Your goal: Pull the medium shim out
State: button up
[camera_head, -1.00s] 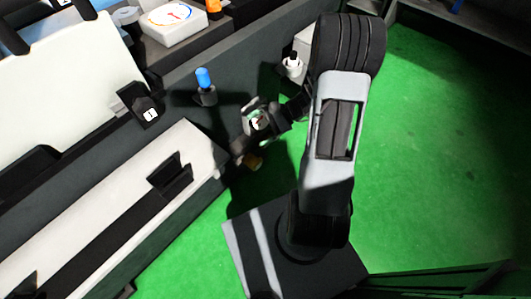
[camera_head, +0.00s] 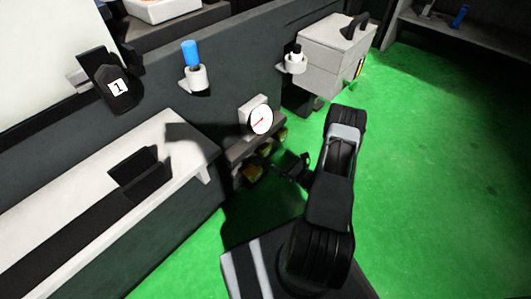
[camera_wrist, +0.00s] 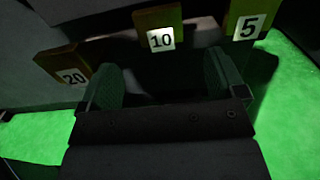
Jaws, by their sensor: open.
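Three brass-coloured shims with number labels stand in a row in the wrist view. The middle one, labelled 10 (camera_wrist: 148,20), is the medium shim. The shim labelled 20 (camera_wrist: 58,60) is at left and the shim labelled 5 (camera_wrist: 248,12) at right. In the camera_head view the row sits under a dial gauge, with the medium shim (camera_head: 267,150) in the middle. My gripper (camera_wrist: 166,75) is open and empty. Its two fingers are spread on either side of the medium shim's line, and the shim shows beyond the fingertips, not clearly between them. My gripper (camera_head: 291,165) also shows in camera_head beside the row.
The dial gauge (camera_head: 260,122) is mounted above the shim row on the dark machine front. A blue-capped holder (camera_head: 192,65) and a white-capped holder (camera_head: 294,60) stick out higher up. A grey box (camera_head: 335,48) is at upper right. Green floor (camera_head: 430,150) is free at right.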

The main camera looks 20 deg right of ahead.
aim_at(267, 151)
jog(key=b+x, duration=0.2)
jog(key=x, duration=0.7)
jog(key=shift+a, duration=0.1)
